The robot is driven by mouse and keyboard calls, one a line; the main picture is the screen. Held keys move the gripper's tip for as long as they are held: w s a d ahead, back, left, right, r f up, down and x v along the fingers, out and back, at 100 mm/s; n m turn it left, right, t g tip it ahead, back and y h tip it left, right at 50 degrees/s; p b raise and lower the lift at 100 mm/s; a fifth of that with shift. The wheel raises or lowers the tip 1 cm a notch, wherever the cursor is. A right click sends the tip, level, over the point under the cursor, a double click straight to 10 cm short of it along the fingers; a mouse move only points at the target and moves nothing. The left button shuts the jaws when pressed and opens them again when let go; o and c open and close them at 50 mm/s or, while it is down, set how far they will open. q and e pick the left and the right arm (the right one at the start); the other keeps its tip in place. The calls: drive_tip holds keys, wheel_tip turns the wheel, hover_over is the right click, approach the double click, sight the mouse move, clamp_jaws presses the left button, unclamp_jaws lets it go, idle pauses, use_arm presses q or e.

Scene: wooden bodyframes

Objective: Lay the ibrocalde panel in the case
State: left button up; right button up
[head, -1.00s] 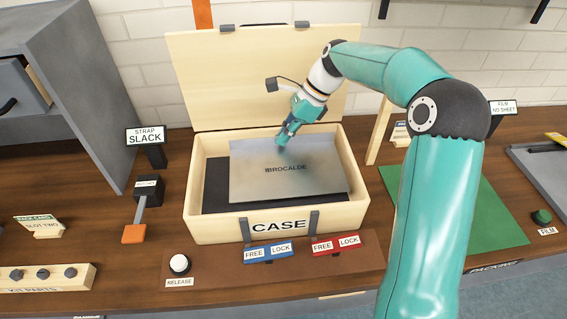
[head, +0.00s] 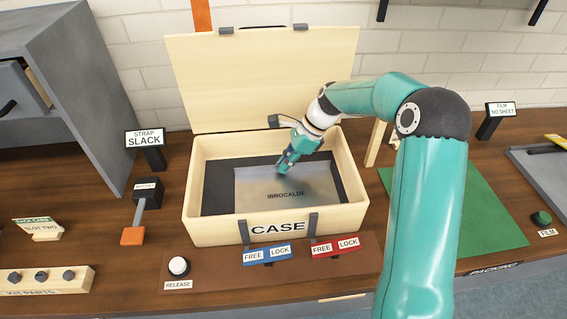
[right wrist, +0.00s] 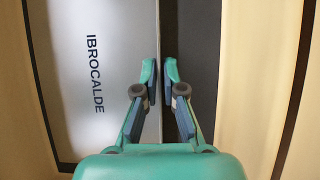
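The silver-grey ibrocalde panel (head: 258,190) is inside the open wooden case (head: 206,231), over its dark floor (head: 217,187). Dark floor shows to the panel's left, behind it and to its right. Whether the panel touches the floor, I cannot tell. My right gripper (head: 282,168) is at the panel's far edge, pointing down. In the right wrist view, the fingers (right wrist: 160,82) are nearly together, one on each side of the edge of the panel (right wrist: 100,45). My left gripper is not in view.
The lid (head: 265,75) stands open behind. In front are a blue lock switch (head: 267,255), a red one (head: 336,247) and a white release button (head: 179,266).

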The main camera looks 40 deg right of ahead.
drive_tip(key=o, duration=0.3)
drive_tip(key=v, duration=1.2)
drive_tip(key=shift+w, duration=0.1)
drive_tip(key=shift+r+p, duration=0.1)
drive_tip(key=shift+p, duration=0.2)
